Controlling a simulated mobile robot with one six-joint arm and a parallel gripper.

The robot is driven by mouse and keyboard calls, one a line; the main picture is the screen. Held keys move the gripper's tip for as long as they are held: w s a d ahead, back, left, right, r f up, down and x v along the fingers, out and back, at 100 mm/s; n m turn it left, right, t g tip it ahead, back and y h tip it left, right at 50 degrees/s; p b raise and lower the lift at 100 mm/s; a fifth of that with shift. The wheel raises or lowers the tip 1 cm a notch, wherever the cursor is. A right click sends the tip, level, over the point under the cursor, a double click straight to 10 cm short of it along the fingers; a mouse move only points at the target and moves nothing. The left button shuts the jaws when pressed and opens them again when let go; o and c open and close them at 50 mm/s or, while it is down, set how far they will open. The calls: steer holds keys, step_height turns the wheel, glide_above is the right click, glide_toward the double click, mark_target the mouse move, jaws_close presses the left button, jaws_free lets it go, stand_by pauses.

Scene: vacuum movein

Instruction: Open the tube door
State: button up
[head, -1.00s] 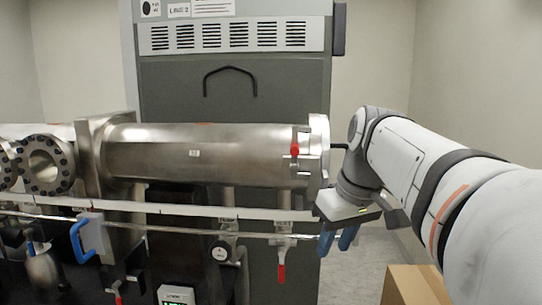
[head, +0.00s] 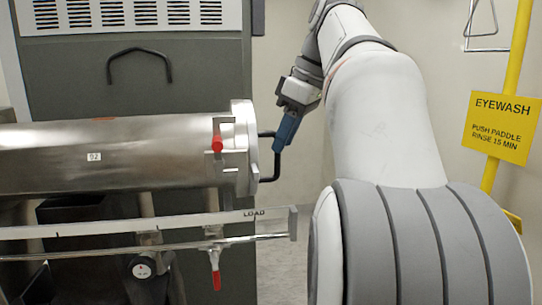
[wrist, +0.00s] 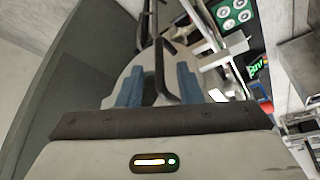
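The steel tube (head: 100,158) lies level, with its round door (head: 241,148) at its right end. A black bar handle (head: 267,180) sticks out from the door to the right; it also shows in the wrist view (wrist: 159,62). My gripper (head: 279,146) has blue fingers and is at the upper part of the handle, pointing down and left. In the wrist view my gripper (wrist: 160,72) has its fingers apart, with the black bar running between them. I cannot tell if either finger touches the bar. The door looks closed against the tube end.
A red-handled latch or valve (head: 216,140) is on the tube near the door. A grey cabinet (head: 200,75) stands behind. A yellow eyewash sign (head: 502,127) on a pole is at the right.

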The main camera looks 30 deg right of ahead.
mark_target(277, 172)
steer(key=shift+x, duration=2.3)
jaws_close()
